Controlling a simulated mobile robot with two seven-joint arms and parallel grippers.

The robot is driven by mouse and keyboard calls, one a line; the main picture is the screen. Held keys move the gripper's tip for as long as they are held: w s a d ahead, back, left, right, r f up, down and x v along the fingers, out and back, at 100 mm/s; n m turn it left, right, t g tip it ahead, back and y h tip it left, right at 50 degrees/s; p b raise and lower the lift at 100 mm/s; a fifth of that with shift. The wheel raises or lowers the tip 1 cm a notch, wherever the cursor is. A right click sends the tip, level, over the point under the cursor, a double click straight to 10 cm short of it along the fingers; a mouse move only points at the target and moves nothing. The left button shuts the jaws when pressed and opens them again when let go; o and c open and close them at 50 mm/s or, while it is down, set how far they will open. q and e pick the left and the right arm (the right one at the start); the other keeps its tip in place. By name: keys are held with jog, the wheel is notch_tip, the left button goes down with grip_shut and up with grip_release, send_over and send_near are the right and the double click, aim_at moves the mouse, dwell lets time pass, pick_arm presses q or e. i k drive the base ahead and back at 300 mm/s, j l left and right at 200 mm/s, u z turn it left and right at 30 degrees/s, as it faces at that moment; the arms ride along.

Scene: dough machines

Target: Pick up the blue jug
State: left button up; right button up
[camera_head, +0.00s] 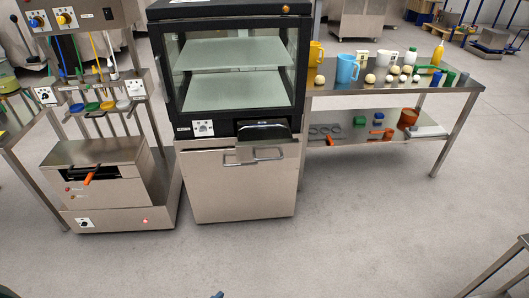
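The blue jug (347,69) stands upright on the top of a metal table (400,87) at the right, toward its left end. Its handle shows on its right side. A yellow jug (316,54) stands to its left and slightly behind it. Neither of my grippers can be made out in the head view, and nothing is touching the blue jug.
Pale dough balls (370,78), white containers and a yellow bottle (437,54) stand right of the jug. A glass-fronted cabinet (238,75) adjoins the table's left end. A dough machine (105,180) stands further left. The floor (340,230) in front is clear.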

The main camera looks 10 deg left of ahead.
aim_at(346, 63)
jog(key=i+l+u, duration=0.3)
jog(key=i, duration=0.3)
jog(key=i+l+u, duration=0.3)
jog(key=i+l, duration=0.25)
